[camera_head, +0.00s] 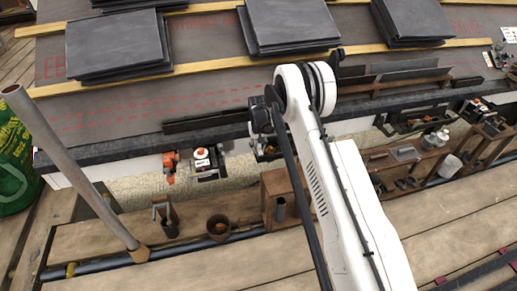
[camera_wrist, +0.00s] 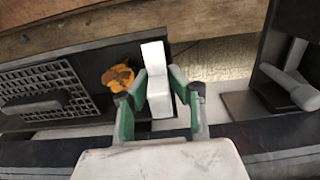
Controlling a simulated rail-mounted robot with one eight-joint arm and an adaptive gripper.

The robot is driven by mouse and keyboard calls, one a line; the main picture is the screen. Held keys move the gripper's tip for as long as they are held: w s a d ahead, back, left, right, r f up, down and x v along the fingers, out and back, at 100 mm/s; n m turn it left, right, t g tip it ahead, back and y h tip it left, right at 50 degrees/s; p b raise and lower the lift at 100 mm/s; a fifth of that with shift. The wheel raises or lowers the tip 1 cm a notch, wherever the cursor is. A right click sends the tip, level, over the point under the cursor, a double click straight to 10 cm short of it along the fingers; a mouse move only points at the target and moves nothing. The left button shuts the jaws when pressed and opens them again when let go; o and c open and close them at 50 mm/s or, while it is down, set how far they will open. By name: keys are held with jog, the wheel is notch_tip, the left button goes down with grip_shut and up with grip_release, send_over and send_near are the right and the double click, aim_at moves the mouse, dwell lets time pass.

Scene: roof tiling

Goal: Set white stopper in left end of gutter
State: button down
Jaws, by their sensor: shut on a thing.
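The white stopper (camera_wrist: 156,75) is a small white piece in the wrist view, between the green fingers of my gripper (camera_wrist: 158,97). The fingers are shut on it. It shows over a dark tray (camera_wrist: 85,50); I cannot tell whether it touches the tray. The gutter (camera_head: 100,149) is a long dark channel along the roof's lower edge in the head view, its left end near the pole. A dark band, probably the gutter, crosses the bottom of the wrist view (camera_wrist: 265,140). In the head view my arm hides the gripper and stopper.
An orange tool (camera_head: 170,164) and a black box with a white and orange item (camera_head: 205,163) stand below the gutter. A grey pole (camera_head: 75,175) rises near its left end. Stacks of slates (camera_head: 117,45) lie on the roof.

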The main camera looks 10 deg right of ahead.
jog(key=c, duration=1.2)
grip_release()
jog(key=shift+o, duration=0.2)
jog(key=shift+r, duration=0.1)
jog(key=shift+r+p, duration=1.65)
jog(key=shift+r, duration=2.75)
